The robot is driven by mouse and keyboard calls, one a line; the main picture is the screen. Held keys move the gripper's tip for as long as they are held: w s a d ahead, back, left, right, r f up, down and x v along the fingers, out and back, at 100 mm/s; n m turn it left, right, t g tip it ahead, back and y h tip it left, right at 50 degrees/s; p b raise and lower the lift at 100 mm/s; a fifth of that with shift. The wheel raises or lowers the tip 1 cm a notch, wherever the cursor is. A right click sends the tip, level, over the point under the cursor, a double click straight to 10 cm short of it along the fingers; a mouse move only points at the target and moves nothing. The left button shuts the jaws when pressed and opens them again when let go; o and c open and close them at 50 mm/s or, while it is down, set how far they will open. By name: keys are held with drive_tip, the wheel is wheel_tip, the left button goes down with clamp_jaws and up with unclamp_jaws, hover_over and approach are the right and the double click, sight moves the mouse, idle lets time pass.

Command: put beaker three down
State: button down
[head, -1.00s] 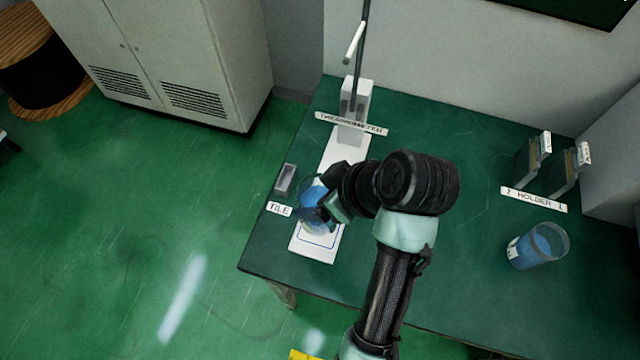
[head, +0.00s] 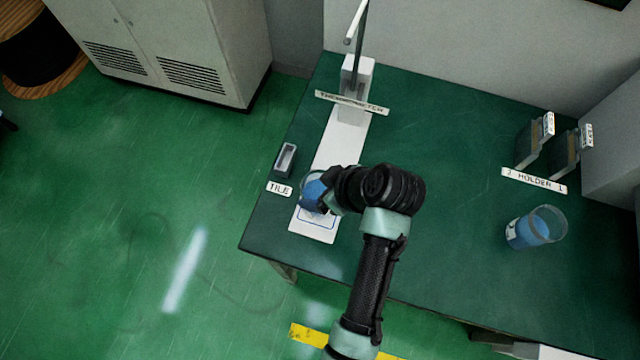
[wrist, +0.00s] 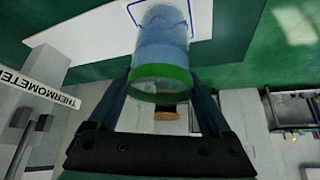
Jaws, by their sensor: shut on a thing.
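My gripper (head: 329,199) is shut on a glass beaker of blue liquid (head: 311,190) at the left end of the table. In the wrist view the beaker (wrist: 163,42) sits between the two fingers of my gripper (wrist: 163,82), its green-looking rim nearest the camera. The beaker is over a white strip with a blue outlined square (head: 316,229). I cannot tell whether its base touches the strip. Its number is not readable. A label reading TILE (head: 279,188) lies to the left of it.
A thermometer stand (head: 355,75) rises at the back of the white strip. A small grey open box (head: 286,158) lies left of the strip. Another beaker with blue liquid (head: 531,231) stands at the right, near two holders (head: 548,147). The table's middle is clear.

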unclamp_jaws()
drive_tip(key=shift+f, duration=0.1)
